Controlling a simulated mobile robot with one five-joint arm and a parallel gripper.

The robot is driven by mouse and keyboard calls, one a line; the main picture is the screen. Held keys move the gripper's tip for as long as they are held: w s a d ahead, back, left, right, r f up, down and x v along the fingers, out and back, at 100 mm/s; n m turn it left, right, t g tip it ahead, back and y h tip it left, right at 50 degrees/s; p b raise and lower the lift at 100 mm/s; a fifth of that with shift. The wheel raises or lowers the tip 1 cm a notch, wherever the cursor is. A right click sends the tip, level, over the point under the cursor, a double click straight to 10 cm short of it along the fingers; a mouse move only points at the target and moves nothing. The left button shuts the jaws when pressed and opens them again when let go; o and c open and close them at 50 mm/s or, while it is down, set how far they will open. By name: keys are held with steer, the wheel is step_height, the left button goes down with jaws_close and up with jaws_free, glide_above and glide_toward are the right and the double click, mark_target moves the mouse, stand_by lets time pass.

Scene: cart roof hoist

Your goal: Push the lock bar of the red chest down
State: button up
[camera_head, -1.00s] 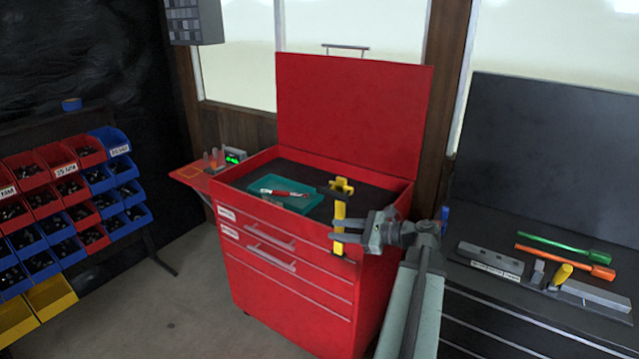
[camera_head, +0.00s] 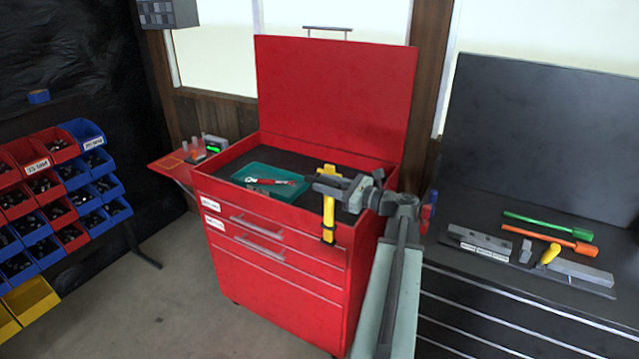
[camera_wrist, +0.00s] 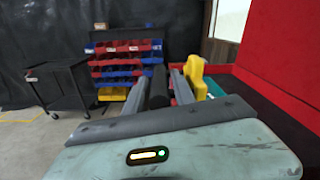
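The red chest (camera_head: 270,282) stands with its lid (camera_head: 335,100) raised. Its yellow lock bar (camera_head: 329,222) is upright against the front face, with its top end above the front rim. My gripper (camera_head: 332,183) is at the bar's upper end, level with the rim. In the wrist view, the fingers (camera_wrist: 160,88) are apart, with a dark cylinder (camera_wrist: 158,88) standing between them. It looks like a grip on the bar, but I cannot tell whether the fingers touch it. The yellow bar top (camera_wrist: 196,76) shows just right of the right finger.
A teal tray (camera_head: 259,195) with a red tool lies inside the chest. A red side shelf (camera_head: 172,163) juts out on its left. A dark workbench with tools (camera_head: 520,270) stands on the right. A bin rack (camera_head: 60,190) stands at left, with free floor between.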

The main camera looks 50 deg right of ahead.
steer(key=shift+x, duration=0.95)
jaws_close()
stand_by(0.7)
